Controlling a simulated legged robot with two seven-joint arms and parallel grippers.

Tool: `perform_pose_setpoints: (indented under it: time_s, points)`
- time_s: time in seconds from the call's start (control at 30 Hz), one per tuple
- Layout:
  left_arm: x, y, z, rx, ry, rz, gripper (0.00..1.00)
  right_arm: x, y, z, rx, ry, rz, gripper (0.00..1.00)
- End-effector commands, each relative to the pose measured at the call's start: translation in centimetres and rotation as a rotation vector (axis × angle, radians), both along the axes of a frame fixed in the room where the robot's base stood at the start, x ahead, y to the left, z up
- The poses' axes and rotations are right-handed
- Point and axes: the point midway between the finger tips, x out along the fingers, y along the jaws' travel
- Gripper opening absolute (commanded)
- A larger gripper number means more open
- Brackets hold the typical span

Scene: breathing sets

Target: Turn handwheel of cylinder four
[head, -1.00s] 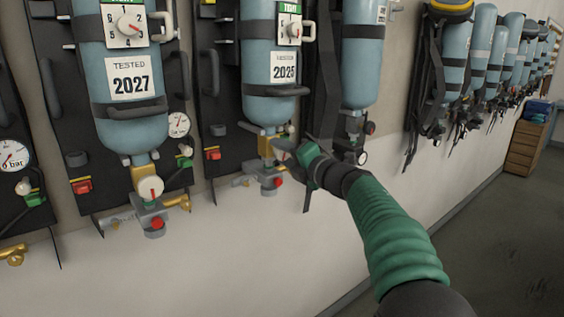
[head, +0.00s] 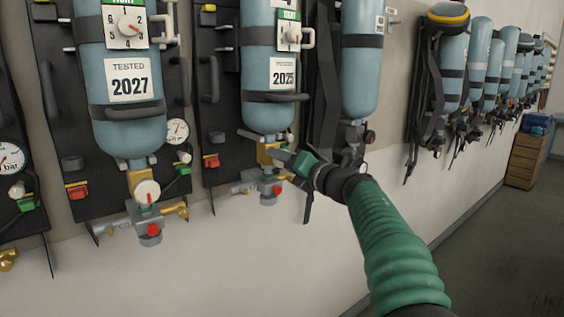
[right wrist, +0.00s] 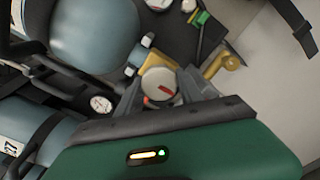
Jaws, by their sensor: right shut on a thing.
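A blue cylinder (head: 268,75) with a 2025 label hangs on the wall in the middle of the head view. A brass and grey valve (head: 268,158) sits under it. My right gripper (head: 279,156) reaches this valve from the right. In the right wrist view, its two grey fingers (right wrist: 163,88) are shut on a round pale handwheel (right wrist: 157,80) with a red mark, one finger on each side. The head view hides most of this handwheel behind the gripper. I cannot see a cylinder number. My left gripper is not in view.
A cylinder labelled 2027 (head: 128,120) hangs to the left, with its own pale handwheel (head: 147,191). Another cylinder (head: 359,65) with dark straps hangs close on the right. More sets line the wall. A wooden drawer unit (head: 526,158) stands far right; the floor beside the wall is clear.

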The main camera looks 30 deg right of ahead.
Motion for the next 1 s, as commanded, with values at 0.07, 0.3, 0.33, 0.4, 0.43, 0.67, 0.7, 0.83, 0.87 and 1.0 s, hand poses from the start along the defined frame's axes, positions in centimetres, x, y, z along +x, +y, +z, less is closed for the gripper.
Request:
perform_pose_setpoints:
  time_s: [0.07,0.3,0.33,0.4,0.43,0.67,0.7,0.83,0.87,1.0]
  points:
    - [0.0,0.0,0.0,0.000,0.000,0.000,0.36,0.0,-0.2,-0.3,-0.002,0.005,-0.004,0.03]
    - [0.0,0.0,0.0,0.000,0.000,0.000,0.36,0.0,-0.1,-0.2,-0.001,0.004,-0.003,0.66]
    - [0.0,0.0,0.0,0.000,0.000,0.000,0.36,0.0,-0.1,-0.2,0.000,0.004,-0.002,0.66]
    - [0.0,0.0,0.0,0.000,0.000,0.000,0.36,0.0,-0.1,-0.1,0.000,0.002,-0.002,0.66]
    - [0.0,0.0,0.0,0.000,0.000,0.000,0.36,-0.1,-0.1,-0.1,0.000,0.002,-0.002,0.66]
    - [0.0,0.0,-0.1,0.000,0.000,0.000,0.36,-0.6,-0.1,0.0,0.001,0.001,-0.002,0.66]
    - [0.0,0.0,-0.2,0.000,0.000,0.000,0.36,-1.1,-0.2,0.0,0.000,-0.001,-0.002,0.66]
    - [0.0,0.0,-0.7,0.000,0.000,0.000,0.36,-3.9,-0.4,0.0,0.002,-0.002,-0.004,0.66]
    - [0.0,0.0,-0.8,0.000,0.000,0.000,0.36,-4.8,-0.5,-0.1,0.002,-0.002,-0.004,0.66]
    - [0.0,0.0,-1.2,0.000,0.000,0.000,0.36,-9.0,-0.9,-0.1,0.002,-0.002,-0.004,0.66]
